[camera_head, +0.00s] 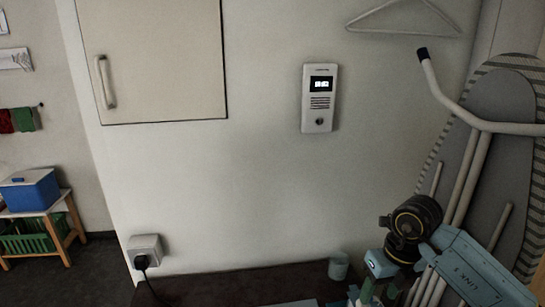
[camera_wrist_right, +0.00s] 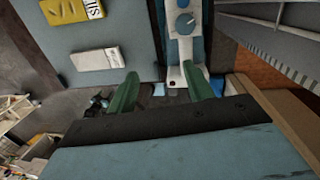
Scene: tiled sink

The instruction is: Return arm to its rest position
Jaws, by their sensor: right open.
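My right arm comes in at the lower right of the head view, with a black joint and pale blue links. My right gripper (camera_head: 372,291) is low there, partly cut off by the bottom edge, above or near a dark surface. In the right wrist view its two green fingers (camera_wrist_right: 161,88) are spread apart. I see nothing held between them. My left arm and left gripper are in neither view.
An ironing board (camera_head: 490,150) leans on the wall behind my right arm. A small cup (camera_head: 339,266) stands on the dark surface (camera_head: 240,285) close to my right gripper. An intercom (camera_head: 319,98), a cabinet door (camera_head: 155,60) and a plugged socket (camera_head: 145,250) are on the wall.

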